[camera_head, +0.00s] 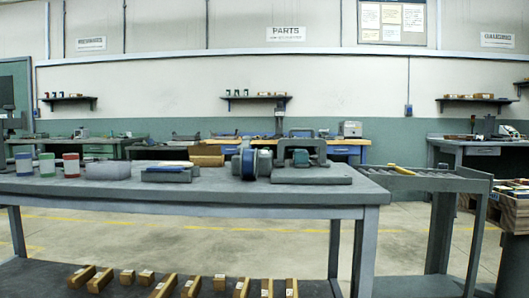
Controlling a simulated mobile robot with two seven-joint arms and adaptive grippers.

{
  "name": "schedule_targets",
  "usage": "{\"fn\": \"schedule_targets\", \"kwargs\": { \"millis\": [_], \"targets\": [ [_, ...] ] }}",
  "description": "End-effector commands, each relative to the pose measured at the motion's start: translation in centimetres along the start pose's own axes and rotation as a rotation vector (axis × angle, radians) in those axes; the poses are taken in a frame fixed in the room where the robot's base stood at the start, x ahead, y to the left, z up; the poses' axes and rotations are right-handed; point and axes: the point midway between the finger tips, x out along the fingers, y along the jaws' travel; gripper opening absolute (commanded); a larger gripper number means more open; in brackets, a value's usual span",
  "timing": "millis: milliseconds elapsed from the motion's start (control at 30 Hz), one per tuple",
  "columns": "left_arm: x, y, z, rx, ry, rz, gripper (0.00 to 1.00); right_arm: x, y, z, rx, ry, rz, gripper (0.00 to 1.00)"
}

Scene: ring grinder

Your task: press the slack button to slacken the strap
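A grey machine (302,155) with an arched frame on a flat base plate stands on the workbench (200,197), right of its middle. A round teal-and-grey wheel or motor part (249,163) sits at its left. I cannot make out a slack button or a strap at this size. Neither of my grippers is in view.
A cart (425,180) stands at the right. Several wooden blocks (163,287) lie on the lower shelf. The bench's front strip is clear.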

Motion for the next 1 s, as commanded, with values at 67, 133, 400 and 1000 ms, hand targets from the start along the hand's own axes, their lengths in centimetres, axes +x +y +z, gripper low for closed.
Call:
{"fn": "schedule_targets", "kwargs": {
  "millis": [67, 133, 400, 1000],
  "targets": [
    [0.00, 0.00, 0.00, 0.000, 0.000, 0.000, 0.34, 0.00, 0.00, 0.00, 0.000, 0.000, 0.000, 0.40],
    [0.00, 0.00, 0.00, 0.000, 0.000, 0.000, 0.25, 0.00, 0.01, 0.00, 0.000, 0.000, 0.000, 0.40],
    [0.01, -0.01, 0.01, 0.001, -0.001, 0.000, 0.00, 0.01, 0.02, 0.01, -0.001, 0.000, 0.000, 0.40],
    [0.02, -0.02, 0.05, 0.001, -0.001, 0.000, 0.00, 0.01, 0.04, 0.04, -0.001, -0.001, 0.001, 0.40]
  ]
}}
